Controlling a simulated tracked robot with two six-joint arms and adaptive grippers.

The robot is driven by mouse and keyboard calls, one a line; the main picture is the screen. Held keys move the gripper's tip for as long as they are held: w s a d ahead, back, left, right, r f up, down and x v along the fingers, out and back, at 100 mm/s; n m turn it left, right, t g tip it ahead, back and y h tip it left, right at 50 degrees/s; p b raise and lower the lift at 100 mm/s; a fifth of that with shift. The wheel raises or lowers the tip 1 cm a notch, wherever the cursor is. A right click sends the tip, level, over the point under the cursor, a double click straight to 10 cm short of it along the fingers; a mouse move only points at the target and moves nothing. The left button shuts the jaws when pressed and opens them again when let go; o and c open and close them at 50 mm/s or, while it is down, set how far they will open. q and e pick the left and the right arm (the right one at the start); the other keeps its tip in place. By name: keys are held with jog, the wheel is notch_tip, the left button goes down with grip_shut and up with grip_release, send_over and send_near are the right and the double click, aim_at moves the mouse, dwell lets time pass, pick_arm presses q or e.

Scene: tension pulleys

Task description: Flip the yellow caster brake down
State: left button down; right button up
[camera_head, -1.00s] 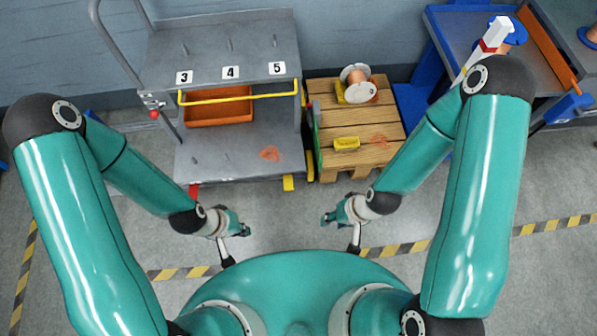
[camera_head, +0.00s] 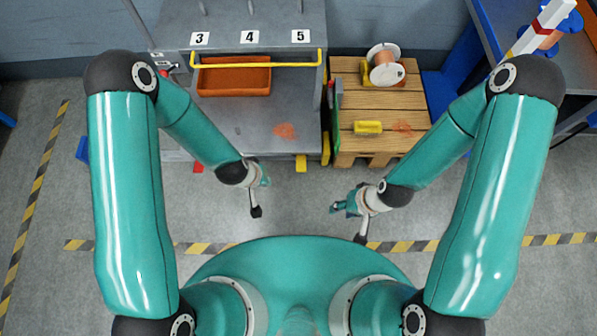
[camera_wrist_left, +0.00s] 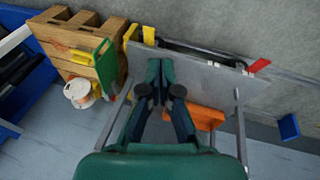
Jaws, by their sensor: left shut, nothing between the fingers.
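The yellow caster brake (camera_head: 301,163) is a small yellow tab at the front right lower corner of the grey cart (camera_head: 240,130). It also shows in the left wrist view (camera_wrist_left: 149,35), standing out past the cart's edge. My left gripper (camera_head: 265,181) is in front of the cart, left of the brake and apart from it. In the left wrist view my left gripper (camera_wrist_left: 160,66) is shut and empty, its fingertips pointing toward the cart's edge near the brake. My right gripper (camera_head: 340,207) hangs over the floor in front of the pallet; its jaws are too small to read.
A red tab (camera_head: 198,168) is at the cart's front left corner. An orange bin (camera_head: 234,80) sits under the yellow bar (camera_head: 250,65). The wooden pallet stand (camera_head: 385,105), carrying a spool (camera_head: 385,65), stands close on the cart's right. The floor in front is clear.

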pick_arm(q)
jog(key=w+d+f+t+b, duration=0.1)
jog(key=w+d+f+b, duration=0.2)
jog(key=w+f+b, duration=0.2)
jog(key=w+d+f+t+y+b, duration=0.1)
jog(key=w+d+f+b, duration=0.3)
jog(key=f+b, duration=0.3)
jog(key=w+d+f+m+t+y+b, duration=0.1)
jog(key=w+d+f+b, duration=0.3)
jog(key=f, duration=0.5)
jog(key=shift+w+b, duration=0.95)
pick_arm(e)
notch_tip(320, 180, down, 21)
jog(key=shift+f, duration=0.1)
pick_arm(q)
jog(key=b, duration=0.4)
send_over(301, 165)
jog(key=f, duration=0.6)
jog(key=s+f, duration=0.1)
jog(key=f, duration=0.2)
jog(key=shift+a, duration=0.1)
jog(key=shift+s+f+b, duration=0.2)
jog(key=shift+f+b, duration=0.25)
jog(key=shift+f, duration=0.65)
jog(key=shift+s+f, duration=0.2)
jog(key=shift+f, duration=0.5)
pick_arm(e)
jog(key=shift+f, duration=2.65)
